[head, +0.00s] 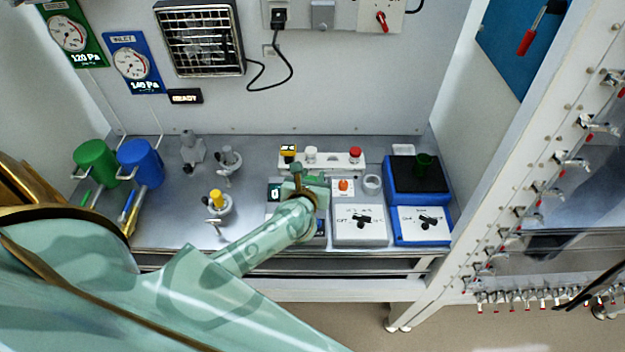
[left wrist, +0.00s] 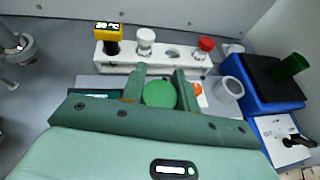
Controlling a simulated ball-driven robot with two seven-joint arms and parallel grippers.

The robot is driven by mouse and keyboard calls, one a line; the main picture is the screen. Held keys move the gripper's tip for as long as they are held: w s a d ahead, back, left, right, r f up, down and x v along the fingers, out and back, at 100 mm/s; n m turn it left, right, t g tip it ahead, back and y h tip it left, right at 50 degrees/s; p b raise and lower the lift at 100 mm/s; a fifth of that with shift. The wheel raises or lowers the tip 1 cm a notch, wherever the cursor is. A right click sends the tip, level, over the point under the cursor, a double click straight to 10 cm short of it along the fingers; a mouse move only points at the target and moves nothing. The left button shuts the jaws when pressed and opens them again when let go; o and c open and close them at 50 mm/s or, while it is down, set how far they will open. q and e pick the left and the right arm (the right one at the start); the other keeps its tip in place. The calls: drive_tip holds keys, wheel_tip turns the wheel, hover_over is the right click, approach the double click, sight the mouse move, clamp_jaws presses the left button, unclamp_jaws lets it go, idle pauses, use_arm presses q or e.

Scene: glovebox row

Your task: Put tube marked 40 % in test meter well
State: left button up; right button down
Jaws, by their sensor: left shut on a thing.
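My left gripper (head: 308,182) is shut on a green-capped tube (left wrist: 160,94). Its round cap shows between the two fingers in the left wrist view; the tube's body and any mark on it are hidden. The gripper is in front of the white rack (head: 330,166), above a grey-white unit with a small dark display (head: 275,190). My arm and gripper cover most of that unit, and I cannot see a well in it. I cannot tell which unit is the test meter. The rack holds a white-capped tube (left wrist: 145,36) and a red-capped tube (left wrist: 206,45), with an empty hole between them.
A yellow display piece (head: 288,151) stands at the rack's left end. To the right are an orange-knobbed unit (head: 358,228), a white cup (head: 372,184) and a blue unit (head: 446,195) bearing a dark green cup (head: 423,165). Clamp stands and green and blue containers stand left.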

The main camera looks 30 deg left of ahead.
use_arm(q)
drive_tip(key=shift+f, duration=0.25)
drive_tip(key=shift+f, duration=0.15)
drive_tip(key=o, duration=0.9)
drive_tip(key=shift+o, duration=0.2)
drive_tip(key=shift+r, duration=0.25)
drive_tip(key=v, duration=1.2)
drive_tip(key=shift+p, duration=0.3)
